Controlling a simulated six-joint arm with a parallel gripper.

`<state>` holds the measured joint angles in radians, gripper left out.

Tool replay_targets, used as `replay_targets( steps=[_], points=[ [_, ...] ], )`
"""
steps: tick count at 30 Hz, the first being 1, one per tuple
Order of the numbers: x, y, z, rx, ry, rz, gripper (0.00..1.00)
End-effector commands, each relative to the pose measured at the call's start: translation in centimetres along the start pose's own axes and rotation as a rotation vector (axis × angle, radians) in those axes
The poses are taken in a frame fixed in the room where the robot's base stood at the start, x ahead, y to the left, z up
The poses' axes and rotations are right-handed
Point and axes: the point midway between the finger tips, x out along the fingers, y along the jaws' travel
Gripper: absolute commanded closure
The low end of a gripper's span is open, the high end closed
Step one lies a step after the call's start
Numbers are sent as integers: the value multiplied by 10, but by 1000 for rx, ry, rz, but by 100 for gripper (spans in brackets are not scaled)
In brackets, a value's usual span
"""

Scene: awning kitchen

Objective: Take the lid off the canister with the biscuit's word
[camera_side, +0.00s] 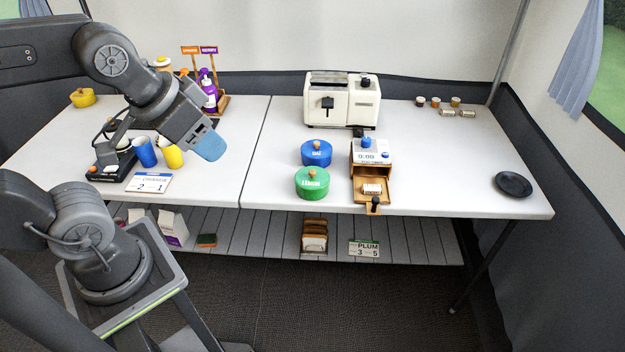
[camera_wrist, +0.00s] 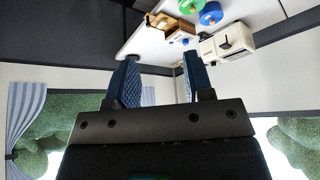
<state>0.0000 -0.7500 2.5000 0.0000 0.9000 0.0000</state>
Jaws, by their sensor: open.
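A blue canister (camera_side: 316,153) marked OAT and a green canister (camera_side: 312,183) that seems to read LEMON stand left of a small wooden box (camera_side: 371,152). Both are closed with knobbed lids. The box's drawer (camera_side: 374,203) is pulled out, and a pale biscuit (camera_side: 372,189) lies in it; its word is too small to read. The canisters also show at the top of the wrist view, blue (camera_wrist: 210,14) and green (camera_wrist: 187,5). My gripper (camera_wrist: 160,80) is open and empty, held above the table left of the canisters, apart from both.
A cream toaster (camera_side: 341,102) stands behind the canisters. Below my gripper are a blue cup (camera_side: 144,152), a yellow cup (camera_side: 170,154) and a number card (camera_side: 149,182). A black plate (camera_side: 513,185) lies at the right. The table is clear between the cups and canisters.

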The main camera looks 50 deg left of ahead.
Motion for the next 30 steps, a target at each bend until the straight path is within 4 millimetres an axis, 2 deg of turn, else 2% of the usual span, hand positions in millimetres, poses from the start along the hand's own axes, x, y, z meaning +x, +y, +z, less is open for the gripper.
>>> replay_targets(
  steps=[7,10,14,17,23,26,30],
  points=[
    [0,0,0,1,0,0,49],
    [1,-1,-6,28,-9,-3,49],
    [7,-5,-30,153,-51,-14,49],
    [19,-10,-59,308,-103,-18,49],
    [60,-22,-116,646,-210,-2,49],
    [89,-30,-140,814,-265,21,49],
    [137,-41,-168,1048,-338,69,49]
  ],
)
